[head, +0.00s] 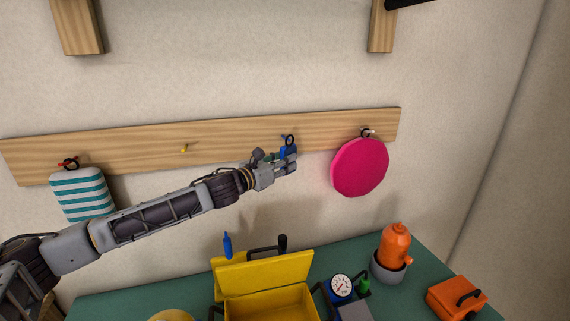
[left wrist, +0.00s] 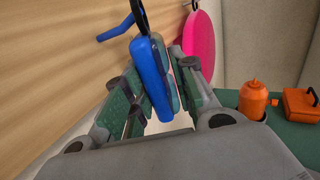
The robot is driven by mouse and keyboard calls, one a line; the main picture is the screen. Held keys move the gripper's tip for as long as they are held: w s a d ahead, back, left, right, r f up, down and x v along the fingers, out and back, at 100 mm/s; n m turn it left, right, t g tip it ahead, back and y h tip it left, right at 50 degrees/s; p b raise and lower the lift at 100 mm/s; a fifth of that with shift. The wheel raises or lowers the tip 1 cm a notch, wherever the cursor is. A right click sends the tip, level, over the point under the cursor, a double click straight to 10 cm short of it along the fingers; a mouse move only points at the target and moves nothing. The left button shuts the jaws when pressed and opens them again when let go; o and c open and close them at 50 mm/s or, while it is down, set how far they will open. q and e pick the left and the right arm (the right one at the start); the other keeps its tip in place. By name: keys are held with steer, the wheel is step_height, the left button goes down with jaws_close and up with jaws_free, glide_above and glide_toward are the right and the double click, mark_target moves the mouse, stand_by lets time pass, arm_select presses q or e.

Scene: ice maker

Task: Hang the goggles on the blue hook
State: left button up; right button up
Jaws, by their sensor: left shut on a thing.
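The blue goggles (left wrist: 150,80) with a black strap loop (left wrist: 140,14) are held between the fingers of my left gripper (left wrist: 150,100). In the head view my left gripper (head: 288,162) is in front of the wooden rail, shut on the goggles (head: 283,154), with the loop (head: 289,140) standing up above. The blue hook (left wrist: 116,28) sticks out from the rail in the left wrist view, its tip close to the loop. I cannot tell whether the loop is around the hook. In the head view the hook is mostly hidden. My right gripper is not in view.
The wooden rail (head: 220,134) also bears a bare yellow hook (head: 184,148), a striped teal-white item (head: 82,194) and a pink disc (head: 359,167). Below, the green table (head: 420,268) holds an open yellow box (head: 265,272), a gauge (head: 341,287), an orange bottle (head: 395,246) and an orange case (head: 457,298).

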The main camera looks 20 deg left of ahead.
arm_select(q)
steer(key=shift+w+a+f+p, duration=0.3)
steer(key=shift+w+a, duration=0.25)
steer(key=shift+w, duration=0.25)
steer(key=shift+w+a+f+p, duration=0.15)
steer(key=shift+w+a+f, duration=0.1)
steer(key=shift+w+a, duration=0.4)
steer(key=shift+w+d+f, duration=0.1)
steer(key=shift+w+f, duration=0.05)
steer(key=shift+w, duration=0.05)
steer(key=o, duration=1.1)
steer(key=shift+s, duration=0.15)
